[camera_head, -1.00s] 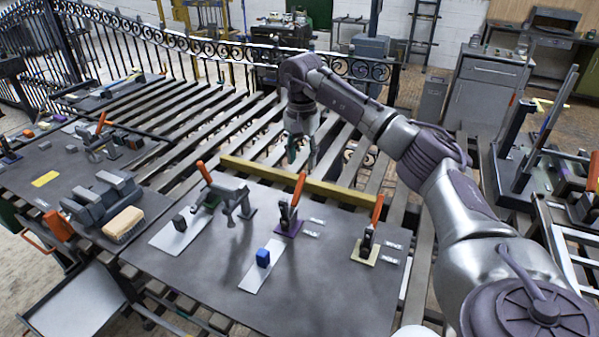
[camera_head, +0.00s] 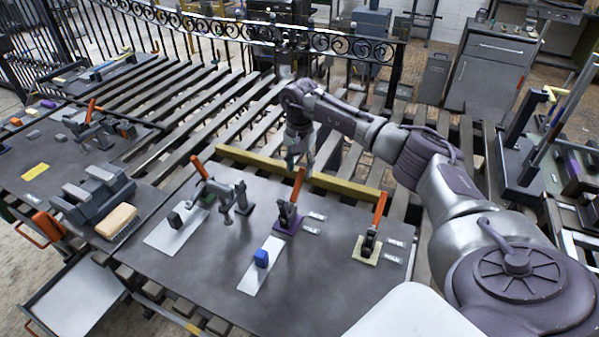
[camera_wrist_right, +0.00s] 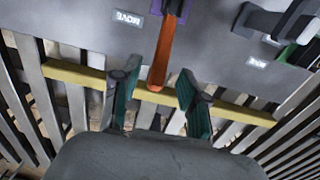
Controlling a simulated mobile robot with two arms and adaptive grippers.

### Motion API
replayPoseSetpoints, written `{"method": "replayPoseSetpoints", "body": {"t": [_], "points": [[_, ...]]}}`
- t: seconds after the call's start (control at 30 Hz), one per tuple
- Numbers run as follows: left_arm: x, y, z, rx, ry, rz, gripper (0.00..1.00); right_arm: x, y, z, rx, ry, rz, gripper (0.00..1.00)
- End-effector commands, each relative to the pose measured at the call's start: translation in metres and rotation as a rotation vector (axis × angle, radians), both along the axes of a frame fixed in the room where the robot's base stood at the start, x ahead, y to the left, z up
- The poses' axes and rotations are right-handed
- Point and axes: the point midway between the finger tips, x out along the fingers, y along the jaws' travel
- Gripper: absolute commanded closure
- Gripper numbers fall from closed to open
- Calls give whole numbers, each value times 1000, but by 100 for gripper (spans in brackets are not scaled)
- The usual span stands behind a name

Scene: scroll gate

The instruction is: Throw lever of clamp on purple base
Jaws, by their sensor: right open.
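The clamp on the purple base (camera_head: 290,227) stands near the back edge of the grey table. Its orange lever (camera_head: 298,184) points up. In the right wrist view the orange lever (camera_wrist_right: 164,48) runs from the purple base (camera_wrist_right: 174,7) toward my gripper. My right gripper (camera_head: 300,162) is at the lever's top end, from behind the table edge. In the wrist view my right gripper (camera_wrist_right: 158,75) is open, with the lever's end showing between its two green-padded fingers. I cannot tell whether they touch it. My left gripper is not in view.
A clamp on a pale yellow base (camera_head: 367,252) stands to the right, and a green-based clamp (camera_head: 207,197) to the left. A blue block (camera_head: 262,258) sits on a white plate in front. A yellow bar (camera_head: 345,186) runs along the back edge.

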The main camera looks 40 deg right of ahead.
Motion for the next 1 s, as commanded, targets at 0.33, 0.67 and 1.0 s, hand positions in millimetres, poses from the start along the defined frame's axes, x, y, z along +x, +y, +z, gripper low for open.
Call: {"method": "replayPoseSetpoints", "body": {"t": [0.33,0.67,1.0], "points": [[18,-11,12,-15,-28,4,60,0,0,-36,0,-1,0,56],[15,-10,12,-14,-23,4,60,0,0,-37,0,-1,0,65],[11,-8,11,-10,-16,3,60,0,0,-37,0,-1,0,100]]}}
